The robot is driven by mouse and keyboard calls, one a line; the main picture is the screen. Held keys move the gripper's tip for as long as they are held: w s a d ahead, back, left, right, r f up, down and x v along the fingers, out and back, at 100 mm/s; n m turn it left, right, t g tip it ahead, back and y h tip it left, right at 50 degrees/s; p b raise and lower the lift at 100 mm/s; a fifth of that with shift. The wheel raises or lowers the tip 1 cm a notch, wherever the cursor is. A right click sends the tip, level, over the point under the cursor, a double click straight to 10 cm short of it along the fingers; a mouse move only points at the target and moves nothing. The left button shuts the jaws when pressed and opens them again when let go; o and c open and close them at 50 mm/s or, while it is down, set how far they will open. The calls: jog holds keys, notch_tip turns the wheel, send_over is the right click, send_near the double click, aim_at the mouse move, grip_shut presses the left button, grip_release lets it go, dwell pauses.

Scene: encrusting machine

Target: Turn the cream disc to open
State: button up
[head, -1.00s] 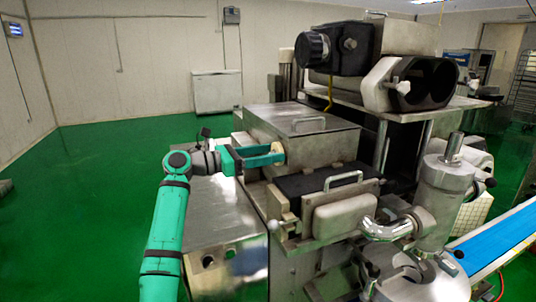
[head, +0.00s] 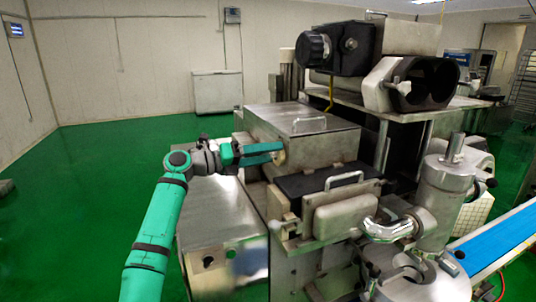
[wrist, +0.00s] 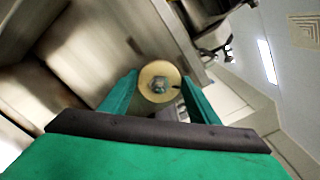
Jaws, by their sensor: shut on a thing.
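The cream disc (wrist: 158,82) is a round flat knob with a metal bolt at its centre, seen face-on in the wrist view. In the head view the disc (head: 281,157) shows only as a small pale edge on the side of the steel box (head: 320,150), partly hidden by my fingers. My gripper (wrist: 159,77) has one green finger on each side of the disc and is shut on its rim. In the head view my gripper (head: 279,152) reaches in from the left, its fingers nearly lined up one behind the other.
A lower steel cabinet (head: 215,215) stands below my wrist. A black hopper top (head: 325,178) with a handled block (head: 340,215) is in front of the box. The black and steel head unit (head: 340,48) is above right. Green floor (head: 100,165) is open at left.

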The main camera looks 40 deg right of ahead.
jog(key=shift+w+f+n, duration=0.1)
jog(key=shift+f+n, duration=0.05)
jog(key=shift+n, duration=1.95)
jog(key=shift+w+f+n, duration=0.1)
jog(key=shift+n, duration=2)
jog(key=o, duration=1)
jog(key=shift+a, duration=0.3)
jog(key=v, duration=1)
jog(key=shift+w+a, duration=0.15)
jog(key=shift+a, duration=0.05)
